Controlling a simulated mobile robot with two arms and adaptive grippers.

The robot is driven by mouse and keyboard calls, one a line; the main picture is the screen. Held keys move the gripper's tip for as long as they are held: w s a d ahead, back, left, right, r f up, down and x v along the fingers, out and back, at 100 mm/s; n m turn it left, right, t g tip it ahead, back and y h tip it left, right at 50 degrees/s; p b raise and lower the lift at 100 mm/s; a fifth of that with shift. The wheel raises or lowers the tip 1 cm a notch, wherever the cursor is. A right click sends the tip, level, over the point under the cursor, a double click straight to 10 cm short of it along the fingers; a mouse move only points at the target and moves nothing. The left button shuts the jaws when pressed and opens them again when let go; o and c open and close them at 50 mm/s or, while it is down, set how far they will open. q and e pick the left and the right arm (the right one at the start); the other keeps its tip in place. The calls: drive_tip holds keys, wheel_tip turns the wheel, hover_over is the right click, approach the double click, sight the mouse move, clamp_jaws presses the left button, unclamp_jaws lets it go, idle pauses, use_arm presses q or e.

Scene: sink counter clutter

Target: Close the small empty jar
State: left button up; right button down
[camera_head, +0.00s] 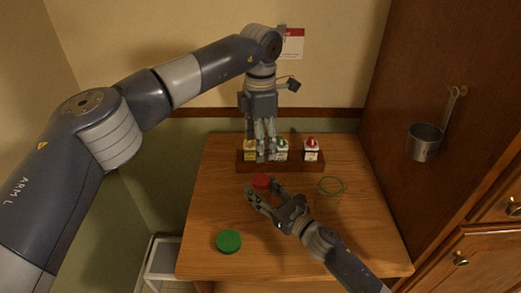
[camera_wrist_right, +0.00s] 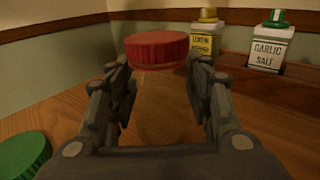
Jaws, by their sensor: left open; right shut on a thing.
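A red lid (camera_head: 262,181) is near the middle of the wooden table. In the right wrist view, the red lid (camera_wrist_right: 157,48) lies level, above and between the fingertips. Clear glass seems to show faintly under it, and I cannot tell whether the lid is seated. My right gripper (camera_head: 264,197) comes in low from the front right. It is shut on what looks like the clear small jar (camera_wrist_right: 158,88) below the lid. My left gripper (camera_head: 266,158) is open, pointing down in front of the spice rack, behind the red lid.
A green lid (camera_head: 228,241) lies at the table's front left. A clear jar with a green rim (camera_head: 331,186) stands at the right. The wooden spice rack (camera_head: 249,167) holds several shakers at the back. A metal cup (camera_head: 423,142) hangs on the cabinet side.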

drive_tip(key=c, duration=0.7)
unclamp_jaws()
drive_tip(key=shift+d, duration=0.1)
drive_tip(key=v, duration=1.1)
drive_tip(key=shift+s+d, duration=0.25)
drive_tip(key=shift+s, duration=0.1)
